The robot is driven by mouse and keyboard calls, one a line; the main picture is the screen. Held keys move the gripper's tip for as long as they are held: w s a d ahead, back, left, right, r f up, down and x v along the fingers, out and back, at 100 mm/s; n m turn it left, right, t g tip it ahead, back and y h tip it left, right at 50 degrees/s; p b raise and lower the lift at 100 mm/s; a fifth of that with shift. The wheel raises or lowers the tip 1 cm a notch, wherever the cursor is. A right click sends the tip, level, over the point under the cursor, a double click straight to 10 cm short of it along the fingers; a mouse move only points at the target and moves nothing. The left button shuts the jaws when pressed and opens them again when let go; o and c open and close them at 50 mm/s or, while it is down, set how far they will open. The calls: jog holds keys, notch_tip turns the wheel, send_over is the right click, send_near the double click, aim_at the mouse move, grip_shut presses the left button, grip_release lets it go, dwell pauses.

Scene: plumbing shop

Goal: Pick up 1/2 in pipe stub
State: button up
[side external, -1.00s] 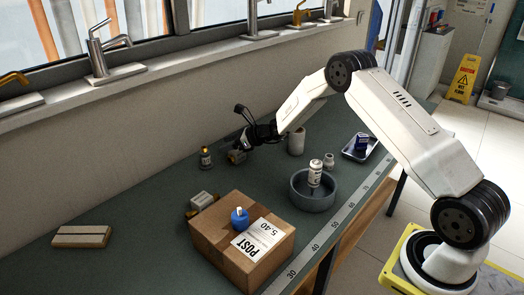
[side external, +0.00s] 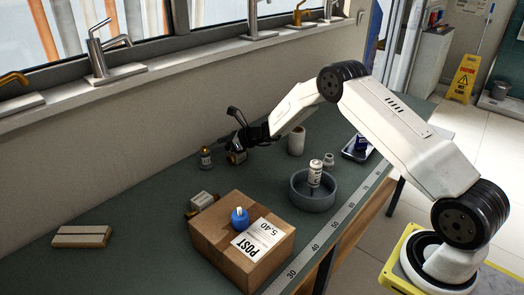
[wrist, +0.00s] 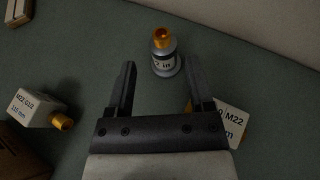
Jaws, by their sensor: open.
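The pipe stub (side external: 206,158) stands upright on the bench near the wall in the side view, a small grey cylinder with an orange-gold top.
A box labelled M22 (wrist: 232,122) lies partly hidden under my right finger. Another M22 box with a gold fitting (wrist: 36,108) is at left.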

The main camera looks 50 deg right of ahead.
aim_at(206, 149)
jog(key=shift+x, duration=2.5)
grip_shut()
jog(key=shift+s+f, duration=0.1)
jog(key=shift+f, duration=0.2)
jog(key=shift+r, duration=0.15)
